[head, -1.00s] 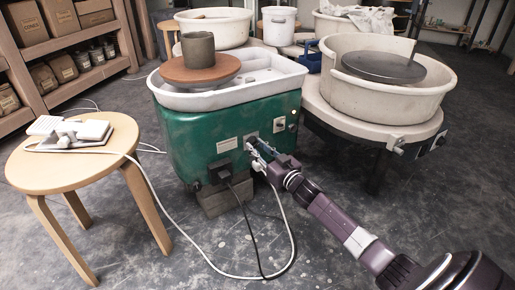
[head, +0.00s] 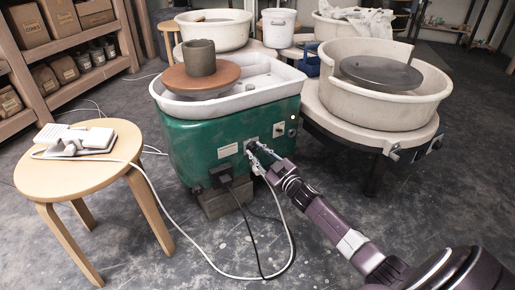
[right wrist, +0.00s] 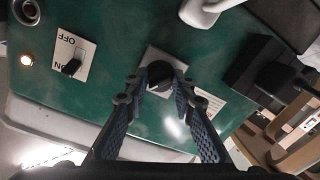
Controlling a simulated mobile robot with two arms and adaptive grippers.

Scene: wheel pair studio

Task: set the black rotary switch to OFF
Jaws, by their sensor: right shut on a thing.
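The black rotary switch (right wrist: 160,75) is a round dark knob on a pale square plate on the green wheel housing (head: 205,141). My right gripper (right wrist: 158,86) has its two fingertips closed on either side of the knob, as the right wrist view shows. In the head view my right gripper (head: 254,150) reaches the housing's front face and mostly covers the knob. I cannot read any marking on the knob's plate or tell its setting. My left gripper is in neither view.
Beside the knob is an ON/OFF plate (right wrist: 84,50) with a small black lever, and a lit lamp (right wrist: 27,60). A black plug (head: 221,176) sits near the gripper, with cables hanging down. A stool (head: 60,178) with a white pedal stands left.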

